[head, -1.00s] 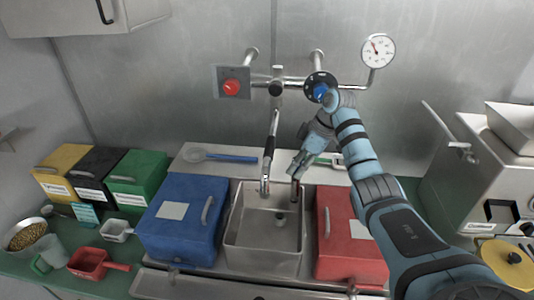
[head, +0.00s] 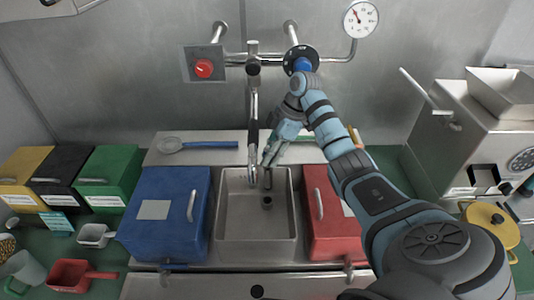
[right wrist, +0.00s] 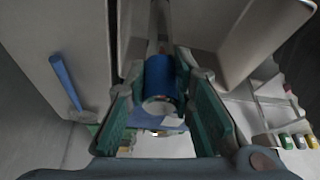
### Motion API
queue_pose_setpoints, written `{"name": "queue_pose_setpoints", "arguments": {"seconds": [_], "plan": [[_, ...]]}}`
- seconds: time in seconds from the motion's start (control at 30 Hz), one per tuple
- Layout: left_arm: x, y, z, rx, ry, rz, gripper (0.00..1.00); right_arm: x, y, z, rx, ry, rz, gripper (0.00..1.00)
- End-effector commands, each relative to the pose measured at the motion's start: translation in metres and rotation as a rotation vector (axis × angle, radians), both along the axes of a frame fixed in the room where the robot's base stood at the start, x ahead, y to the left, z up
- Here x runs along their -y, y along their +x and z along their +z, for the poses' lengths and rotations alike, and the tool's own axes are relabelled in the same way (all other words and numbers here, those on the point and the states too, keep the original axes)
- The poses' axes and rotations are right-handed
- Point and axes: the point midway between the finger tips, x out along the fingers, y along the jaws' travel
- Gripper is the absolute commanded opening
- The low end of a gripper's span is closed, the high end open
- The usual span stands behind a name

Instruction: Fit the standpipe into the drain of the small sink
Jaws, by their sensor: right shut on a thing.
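The small sink (head: 229,215) is a grey metal basin between a blue box and a red box. Its round dark drain (head: 267,202) shows in the floor. My right gripper (head: 268,160) is over the back part of the sink, shut on the standpipe (head: 267,181). The pipe hangs down roughly upright, its lower end near and just behind the drain in the head view; I cannot tell its height above it. In the right wrist view the standpipe's blue sleeve (right wrist: 160,78) sits between the green finger pads. My left gripper is not in view.
The faucet spout (head: 253,165) hangs just left of my right gripper. The blue box (head: 165,220) and red box (head: 325,225) flank the sink. A blue-handled strainer (head: 205,145) lies on the ledge behind. The front half of the sink is empty.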

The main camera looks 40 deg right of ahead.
Motion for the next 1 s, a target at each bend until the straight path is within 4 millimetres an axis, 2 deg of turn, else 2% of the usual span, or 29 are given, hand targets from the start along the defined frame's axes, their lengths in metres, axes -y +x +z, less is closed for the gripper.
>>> {"name": "queue_pose_setpoints", "arguments": {"seconds": [0.4,0.53,1.0], "plan": [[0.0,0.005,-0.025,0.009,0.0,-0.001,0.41,-0.002,0.001,-0.052,-0.001,0.001,0.002,0.0],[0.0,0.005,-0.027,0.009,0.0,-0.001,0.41,-0.002,0.001,-0.057,-0.001,0.001,0.002,0.0],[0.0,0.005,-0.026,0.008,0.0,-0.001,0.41,-0.002,0.002,-0.056,-0.001,0.0,0.004,0.0]]}}
